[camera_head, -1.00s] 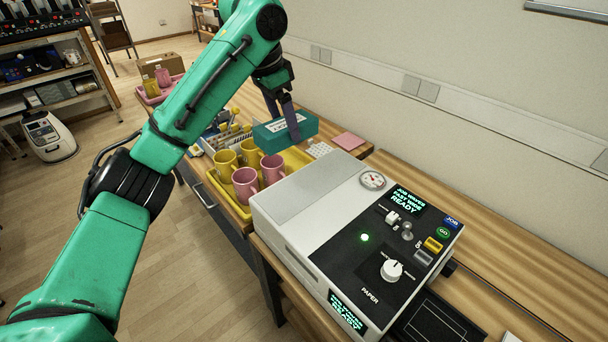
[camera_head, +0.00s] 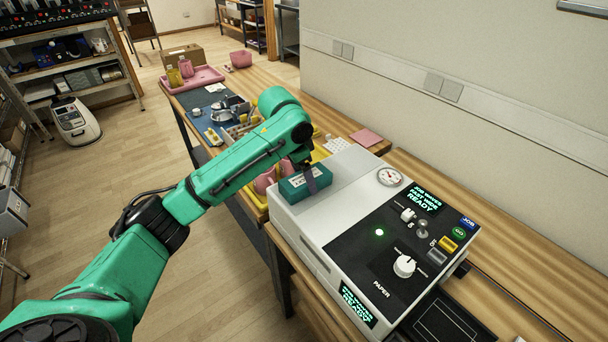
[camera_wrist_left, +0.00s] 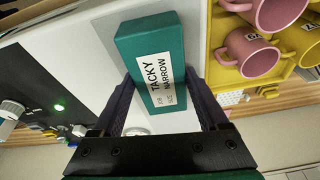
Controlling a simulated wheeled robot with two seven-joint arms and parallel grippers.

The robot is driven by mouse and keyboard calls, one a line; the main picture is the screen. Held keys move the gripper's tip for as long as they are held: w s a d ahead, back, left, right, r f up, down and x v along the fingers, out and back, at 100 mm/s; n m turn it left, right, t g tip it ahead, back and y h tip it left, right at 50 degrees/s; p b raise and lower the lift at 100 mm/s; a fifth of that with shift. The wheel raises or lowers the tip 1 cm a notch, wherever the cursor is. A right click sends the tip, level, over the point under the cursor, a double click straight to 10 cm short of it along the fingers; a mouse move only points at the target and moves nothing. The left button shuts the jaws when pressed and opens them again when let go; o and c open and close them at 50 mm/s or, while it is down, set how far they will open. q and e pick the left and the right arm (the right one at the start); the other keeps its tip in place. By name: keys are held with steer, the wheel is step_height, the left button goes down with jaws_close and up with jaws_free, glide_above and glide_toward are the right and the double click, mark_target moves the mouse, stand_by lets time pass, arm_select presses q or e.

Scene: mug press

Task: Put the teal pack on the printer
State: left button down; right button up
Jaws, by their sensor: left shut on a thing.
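The teal pack (camera_head: 299,187) is a box with a white label; the label reads "TACKY NARROW" in the left wrist view (camera_wrist_left: 144,42). My left gripper (camera_head: 312,180) is shut on the pack, its dark fingers on either side of it. The printer (camera_head: 335,168) is a white and grey machine with a black control panel. The pack is over the grey far-left end of the printer's top; I cannot tell whether it touches the surface. In the left wrist view the printer's pale top (camera_wrist_left: 105,60) lies behind the pack. My right gripper is not in view.
Pink mugs (camera_head: 265,181) stand beside the printer, partly hidden by my arm; they also show in the left wrist view (camera_wrist_left: 247,50), on a yellow tray (camera_wrist_left: 222,62). A wall runs behind the table.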

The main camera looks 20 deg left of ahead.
arm_select(q)
jaws_free()
steer(key=shift+s+r, duration=0.1)
steer(key=shift+s, duration=0.05)
steer(key=v, duration=1.2)
steer(key=shift+b, duration=0.4)
steer(key=shift+r, duration=0.1)
